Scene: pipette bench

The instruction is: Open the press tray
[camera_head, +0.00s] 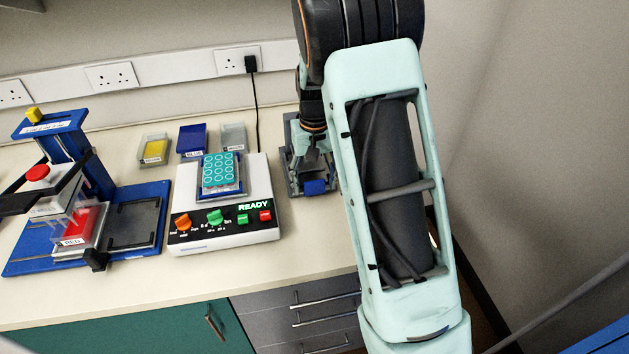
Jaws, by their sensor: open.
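A blue press-like stand (80,160) with a red knob (38,174) on a black arm is at the left, on a blue base. A pale tray with a red block labelled RED (75,228) sits at its front, and a dark grey plate (134,224) lies beside it. At the right, a dark grey device (293,172) with a blue block (315,187) at its front is partly hidden by my arm. My gripper (318,150) is open, above or at this device. Its fingertips are small and partly hidden, and I cannot tell if they touch it.
A white machine (262,238) with a READY display, knobs and a teal well plate (221,172) stands mid-bench. Behind it are small trays, one yellow (154,150), one blue (191,138), one grey (233,135). A black cable runs down from a wall socket. The front bench strip is clear.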

